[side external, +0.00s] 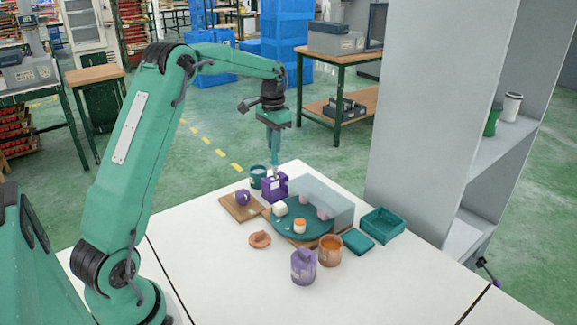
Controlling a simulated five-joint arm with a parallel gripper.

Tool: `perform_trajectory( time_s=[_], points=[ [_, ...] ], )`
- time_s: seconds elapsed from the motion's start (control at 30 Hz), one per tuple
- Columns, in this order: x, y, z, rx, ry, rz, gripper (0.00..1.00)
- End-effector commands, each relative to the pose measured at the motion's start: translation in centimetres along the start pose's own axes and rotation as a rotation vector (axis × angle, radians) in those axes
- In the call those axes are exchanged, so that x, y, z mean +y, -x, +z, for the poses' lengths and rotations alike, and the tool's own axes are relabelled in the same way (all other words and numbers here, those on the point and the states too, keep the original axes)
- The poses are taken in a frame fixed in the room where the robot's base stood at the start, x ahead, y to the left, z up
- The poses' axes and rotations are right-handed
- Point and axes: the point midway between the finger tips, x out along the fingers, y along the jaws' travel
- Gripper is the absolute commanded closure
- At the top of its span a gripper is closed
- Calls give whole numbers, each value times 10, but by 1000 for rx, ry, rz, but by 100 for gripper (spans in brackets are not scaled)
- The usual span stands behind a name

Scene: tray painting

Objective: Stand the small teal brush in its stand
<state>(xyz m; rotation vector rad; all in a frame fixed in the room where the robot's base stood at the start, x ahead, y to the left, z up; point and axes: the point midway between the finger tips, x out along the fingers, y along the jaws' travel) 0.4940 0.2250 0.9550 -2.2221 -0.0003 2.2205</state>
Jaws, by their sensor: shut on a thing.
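My gripper (274,152) points straight down above the back of the white table. It is shut on the small teal brush, which is hard to tell apart from the teal fingers at this size. A purple open-topped holder (269,191), which looks like the stand, is directly below the fingertips. A pale tip shows at the holder's top opening. I cannot tell whether the brush is inside the holder or just above it.
A dark teal cup (257,171) is close behind the holder. A wooden board (232,208) with a purple cup is left. A round teal tray (285,231) with small pots and a translucent box (332,199) are right. Purple (304,267) and orange (330,251) jars stand in front.

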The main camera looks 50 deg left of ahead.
Motion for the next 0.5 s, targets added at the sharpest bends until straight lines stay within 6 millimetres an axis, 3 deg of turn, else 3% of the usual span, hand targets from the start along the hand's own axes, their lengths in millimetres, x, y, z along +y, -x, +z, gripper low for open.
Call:
perform_trajectory(
  time_s=[0.5],
  points=[
    [0, -32, 0, -2, 0, 1, 100]
  ],
)
